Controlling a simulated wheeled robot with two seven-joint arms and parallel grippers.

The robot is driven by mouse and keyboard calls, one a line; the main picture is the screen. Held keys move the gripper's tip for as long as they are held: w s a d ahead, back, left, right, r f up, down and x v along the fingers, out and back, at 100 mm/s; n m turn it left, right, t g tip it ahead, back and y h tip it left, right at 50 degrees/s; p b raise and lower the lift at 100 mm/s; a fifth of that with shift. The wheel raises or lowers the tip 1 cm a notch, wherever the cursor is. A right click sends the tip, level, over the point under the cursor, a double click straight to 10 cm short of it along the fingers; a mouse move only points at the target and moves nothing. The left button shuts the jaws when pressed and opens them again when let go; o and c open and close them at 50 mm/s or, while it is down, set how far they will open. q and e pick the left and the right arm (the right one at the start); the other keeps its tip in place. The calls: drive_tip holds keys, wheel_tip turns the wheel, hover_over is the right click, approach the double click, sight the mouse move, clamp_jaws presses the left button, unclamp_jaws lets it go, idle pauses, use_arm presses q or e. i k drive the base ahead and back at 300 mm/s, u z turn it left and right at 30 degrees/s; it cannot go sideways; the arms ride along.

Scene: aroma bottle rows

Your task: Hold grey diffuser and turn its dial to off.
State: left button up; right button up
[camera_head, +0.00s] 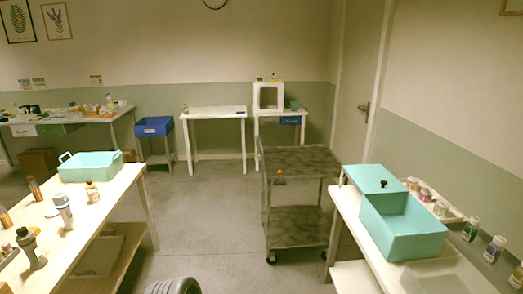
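Two grey upright devices stand on the white table (108,217) at the left. The nearer one (31,250) is darker grey with a wide top and flared foot, and it may be the grey diffuser. The other (64,211) is paler, with a light grey cap. Both are too small to make out a dial or its setting.
A teal tray (66,171), a small bottle (92,192) and brown bottles (35,189) share the left table. A dark cart (298,160) stands mid-room. The right table holds a teal box (415,245) and several jars.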

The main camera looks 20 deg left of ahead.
sight(23, 231)
drive_tip(key=u, duration=0.5)
drive_tip(key=i, duration=1.9)
drive_tip(key=u, duration=1.75)
drive_tip(key=i, duration=0.95)
drive_tip(key=u, duration=1.1)
